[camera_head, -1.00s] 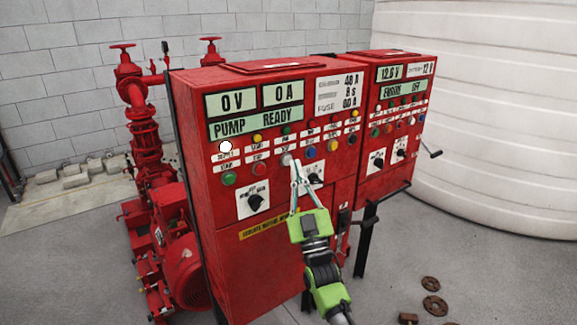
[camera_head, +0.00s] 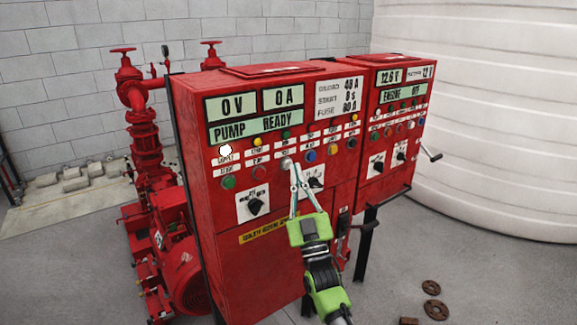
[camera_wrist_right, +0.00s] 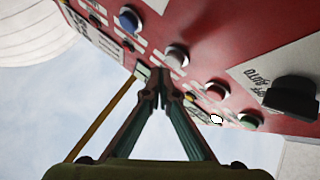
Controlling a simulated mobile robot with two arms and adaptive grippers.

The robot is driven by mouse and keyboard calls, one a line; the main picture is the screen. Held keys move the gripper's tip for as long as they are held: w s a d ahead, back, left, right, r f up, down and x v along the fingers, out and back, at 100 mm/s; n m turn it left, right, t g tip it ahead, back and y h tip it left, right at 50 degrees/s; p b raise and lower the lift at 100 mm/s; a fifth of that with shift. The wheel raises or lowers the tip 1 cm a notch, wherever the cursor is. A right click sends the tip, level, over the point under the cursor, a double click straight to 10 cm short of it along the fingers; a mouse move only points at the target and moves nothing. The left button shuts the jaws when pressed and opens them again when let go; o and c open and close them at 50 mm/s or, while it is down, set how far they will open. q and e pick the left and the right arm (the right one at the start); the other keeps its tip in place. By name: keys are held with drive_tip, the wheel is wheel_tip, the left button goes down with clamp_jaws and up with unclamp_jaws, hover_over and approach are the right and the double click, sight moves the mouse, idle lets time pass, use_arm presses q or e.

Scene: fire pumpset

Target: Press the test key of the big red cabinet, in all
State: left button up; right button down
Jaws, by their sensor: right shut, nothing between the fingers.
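The big red cabinet (camera_head: 262,215) stands at the centre of the head view, its front carrying displays, lamps, coloured keys and black rotary switches. A pale grey key (camera_head: 287,163) sits in the key row, between a red key (camera_head: 259,171) and a blue key (camera_head: 310,155). My right gripper (camera_head: 293,167) is shut and empty, its tips at the pale grey key. In the right wrist view, the tips (camera_wrist_right: 160,74) are just beside this grey key (camera_wrist_right: 177,55); I cannot tell whether they touch it. The small labels are unreadable. My left gripper is out of view.
A second red cabinet (camera_head: 390,135) stands to the right, with a crank handle on its side. Red pump pipework (camera_head: 150,170) stands to the left. A large white tank (camera_head: 490,110) is behind. Rusty round parts (camera_head: 434,308) lie on the floor.

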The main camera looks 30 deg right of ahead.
idle(0.4)
drive_tip(key=shift+w, duration=0.45)
drive_tip(key=shift+w+a+b, duration=0.1)
drive_tip(key=shift+w+b, duration=0.3)
drive_tip(key=shift+b, duration=0.15)
idle(0.4)
drive_tip(key=shift+s, duration=0.15)
drive_tip(key=shift+s+p, duration=0.45)
drive_tip(key=shift+s, duration=0.3)
drive_tip(key=s, duration=0.1)
drive_tip(key=s+p, duration=0.1)
drive_tip(key=s, duration=0.1)
drive_tip(key=s+p, duration=0.1)
drive_tip(key=s, duration=0.1)
drive_tip(key=shift+d, duration=0.3)
